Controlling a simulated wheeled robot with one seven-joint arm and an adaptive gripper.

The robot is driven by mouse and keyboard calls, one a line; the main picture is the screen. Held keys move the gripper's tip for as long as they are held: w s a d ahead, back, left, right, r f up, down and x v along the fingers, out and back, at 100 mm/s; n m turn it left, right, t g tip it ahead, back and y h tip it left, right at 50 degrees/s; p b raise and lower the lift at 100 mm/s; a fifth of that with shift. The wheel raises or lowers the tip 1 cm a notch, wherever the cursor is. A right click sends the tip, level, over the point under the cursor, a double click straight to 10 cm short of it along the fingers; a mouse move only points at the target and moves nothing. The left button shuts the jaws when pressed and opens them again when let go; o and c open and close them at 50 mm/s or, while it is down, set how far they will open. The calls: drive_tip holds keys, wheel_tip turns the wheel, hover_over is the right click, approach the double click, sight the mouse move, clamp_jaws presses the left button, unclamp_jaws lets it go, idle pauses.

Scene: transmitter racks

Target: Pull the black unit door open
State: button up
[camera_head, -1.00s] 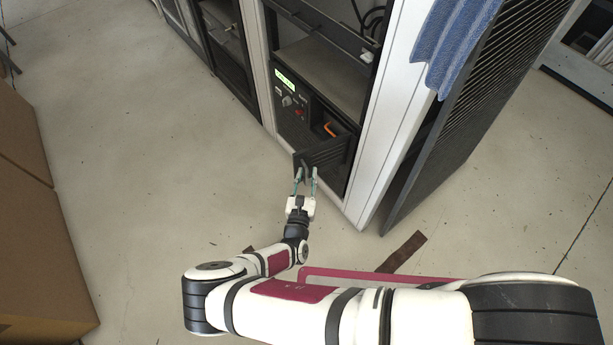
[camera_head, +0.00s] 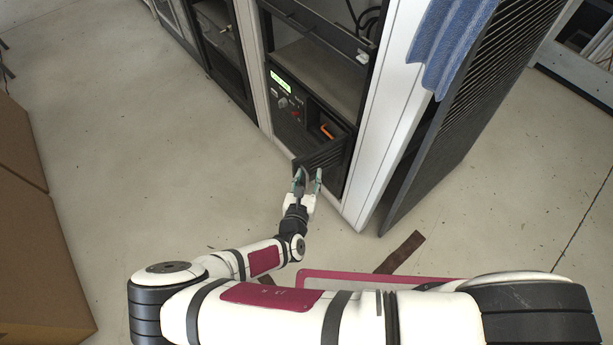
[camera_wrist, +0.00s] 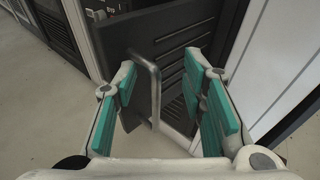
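The black unit door (camera_head: 327,153) stands partly open at the bottom of the rack, beside the unit with the lit display (camera_head: 281,82). In the wrist view, its ribbed black panel (camera_wrist: 182,45) fills the upper middle. A grey bar handle (camera_wrist: 154,92) stands out from the panel. My gripper (camera_head: 308,174) is in front of the door; in the wrist view its teal-padded fingers (camera_wrist: 165,105) are spread apart on either side of the handle. Gaps show between the pads and the handle, so it is not gripped.
An orange item (camera_head: 327,131) shows inside the unit's opening. A louvred dark panel (camera_head: 450,145) and a blue cloth (camera_head: 452,40) are at the rack's right side. Cardboard boxes (camera_head: 35,240) stand at left. The floor between is mostly clear; a brown strip (camera_head: 400,253) lies on it.

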drive_tip(key=r+t, duration=0.1)
drive_tip(key=r, duration=0.1)
drive_tip(key=w+a+r+t, duration=0.1)
drive_tip(key=r, duration=0.1)
drive_tip(key=w+r+t+y, duration=0.1)
drive_tip(key=r, duration=0.1)
drive_tip(key=shift+a+r+n, duration=0.25)
drive_tip(key=shift+r+n, duration=0.05)
drive_tip(key=shift+r, duration=0.1)
wheel_tip(320, 180, down, 6)
drive_tip(key=s+d+g+h, duration=0.1)
drive_tip(key=s+d+g, duration=0.1)
drive_tip(key=g, duration=0.1)
drive_tip(key=s+d+p, duration=0.8)
drive_tip(key=s+d, duration=0.3)
drive_tip(key=shift+d+f, duration=0.15)
drive_tip(key=shift+f, duration=0.05)
drive_tip(key=shift+w, duration=0.1)
idle(0.7)
